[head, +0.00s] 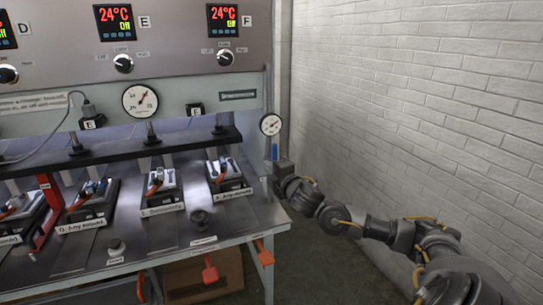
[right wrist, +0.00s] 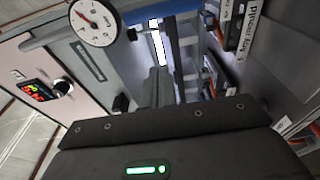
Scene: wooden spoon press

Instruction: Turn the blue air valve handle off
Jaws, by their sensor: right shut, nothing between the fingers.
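The blue air valve handle (head: 275,152) is a small upright blue piece below the round gauge (head: 270,125) at the right end of the press bench. My right gripper (head: 281,165) is shut and empty, just below and beside the handle; I cannot tell whether they touch. In the right wrist view the gauge (right wrist: 95,22) is at the upper left, and a blue bar (right wrist: 48,33), which looks like the handle, runs past it. The dark shut fingers (right wrist: 158,85) show below the bar. My left gripper is not in view.
A white brick wall (head: 430,90) stands close on the right, beside my right arm. The metal bench (head: 150,240) carries several labelled moulds under a dark bar. Orange-red handles (head: 210,270) hang at its front edge. Dark floor lies open between bench and wall.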

